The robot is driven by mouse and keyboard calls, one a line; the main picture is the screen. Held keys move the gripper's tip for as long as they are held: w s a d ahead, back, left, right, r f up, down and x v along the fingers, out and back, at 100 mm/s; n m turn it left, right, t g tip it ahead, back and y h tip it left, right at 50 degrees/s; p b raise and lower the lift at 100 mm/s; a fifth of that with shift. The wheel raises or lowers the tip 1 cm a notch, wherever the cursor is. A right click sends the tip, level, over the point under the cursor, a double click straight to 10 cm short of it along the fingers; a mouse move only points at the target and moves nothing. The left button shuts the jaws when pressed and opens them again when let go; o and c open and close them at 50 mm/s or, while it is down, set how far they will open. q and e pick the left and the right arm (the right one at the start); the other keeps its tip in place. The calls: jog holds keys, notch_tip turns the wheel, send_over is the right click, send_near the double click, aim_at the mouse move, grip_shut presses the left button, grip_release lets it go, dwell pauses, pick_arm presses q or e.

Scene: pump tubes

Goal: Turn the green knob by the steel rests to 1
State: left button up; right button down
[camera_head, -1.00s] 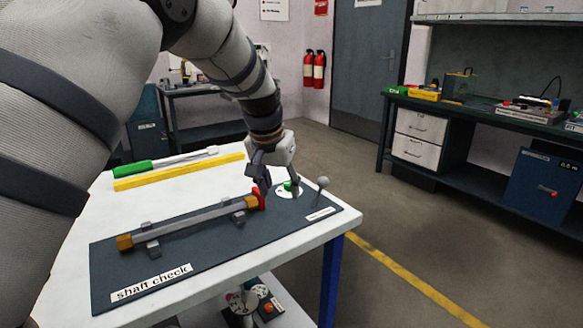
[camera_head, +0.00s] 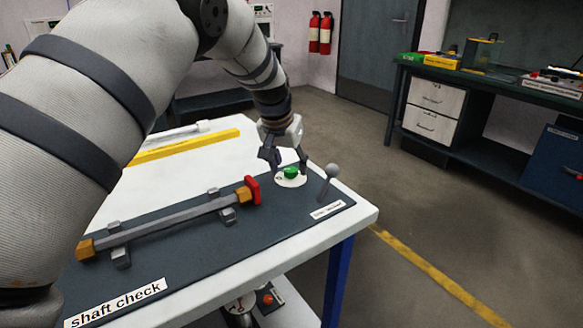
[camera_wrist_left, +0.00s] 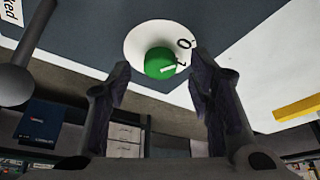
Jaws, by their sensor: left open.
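The green knob (camera_head: 291,172) sits on a round white dial on the dark mat, just right of the steel rests (camera_head: 228,210). In the left wrist view the green knob (camera_wrist_left: 159,63) shows a white pointer line, and the dial (camera_wrist_left: 150,36) bears a 0 and another mark near the pointer. The pointer's exact setting is hard to read. My left gripper (camera_head: 287,163) is open above the knob, pointing down, with a finger to each side. The wrist view shows both fingers (camera_wrist_left: 160,85) apart, with the knob between and beyond them. My right gripper is not in view.
A shaft (camera_head: 170,222) with a red end lies across the steel rests. A grey ball-topped lever (camera_head: 328,182) stands close right of the dial. A yellow bar (camera_head: 185,147) lies at the back of the white table. The table's right edge is near.

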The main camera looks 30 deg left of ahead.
pick_arm(q)
jog(key=shift+w+f, duration=0.3)
jog(key=shift+f, duration=0.3)
grip_shut()
